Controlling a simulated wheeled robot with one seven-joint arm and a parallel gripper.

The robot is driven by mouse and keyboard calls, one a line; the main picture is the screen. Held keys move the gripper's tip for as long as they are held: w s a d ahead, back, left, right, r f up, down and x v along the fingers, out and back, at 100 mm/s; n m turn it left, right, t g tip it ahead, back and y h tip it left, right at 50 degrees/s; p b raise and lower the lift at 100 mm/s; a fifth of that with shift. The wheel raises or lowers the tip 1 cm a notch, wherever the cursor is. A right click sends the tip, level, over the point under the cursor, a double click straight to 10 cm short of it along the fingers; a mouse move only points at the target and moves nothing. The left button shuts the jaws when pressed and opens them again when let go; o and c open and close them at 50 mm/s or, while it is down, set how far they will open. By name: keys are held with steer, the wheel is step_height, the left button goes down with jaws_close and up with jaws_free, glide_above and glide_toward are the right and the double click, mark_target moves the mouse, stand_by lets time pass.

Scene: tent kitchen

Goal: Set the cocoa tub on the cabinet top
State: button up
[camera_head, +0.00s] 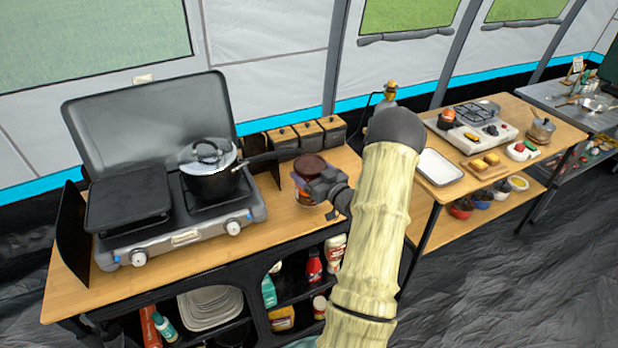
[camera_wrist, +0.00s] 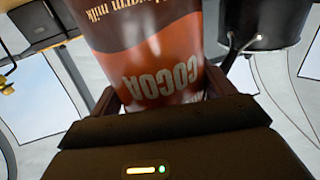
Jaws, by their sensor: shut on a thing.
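The cocoa tub (camera_head: 309,166) has a dark brown lid and shows at the right part of the cabinet top (camera_head: 265,235), a light wooden surface. In the wrist view the tub (camera_wrist: 160,50) is brown and orange-red, with its COCOA lettering upside down in the picture. My gripper (camera_head: 318,186) is shut on the tub, with a finger at each side of it in the wrist view. My gripper hides part of the tub in the head view. I cannot tell whether the tub's base touches the wood or is just above it.
A camping stove (camera_head: 180,215) with a lidded pot (camera_head: 210,183) stands to the left; the pot's handle points toward the tub. Several dark canisters (camera_head: 308,134) line the back edge. Open shelves with bottles (camera_head: 314,267) are below. The front strip of the wooden top is clear.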

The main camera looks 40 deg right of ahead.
steer(key=shift+w, duration=0.5)
steer(key=shift+f+p, duration=0.6)
steer(key=shift+f, duration=1.1)
steer(key=shift+f, duration=0.2)
steer(key=o, duration=1.4)
steer(key=shift+o, duration=0.5)
steer(key=shift+r, duration=0.1)
steer(key=shift+r, duration=0.1)
steer(key=s+b, duration=0.3)
steer(key=s, duration=0.9)
steer(key=shift+s, duration=0.15)
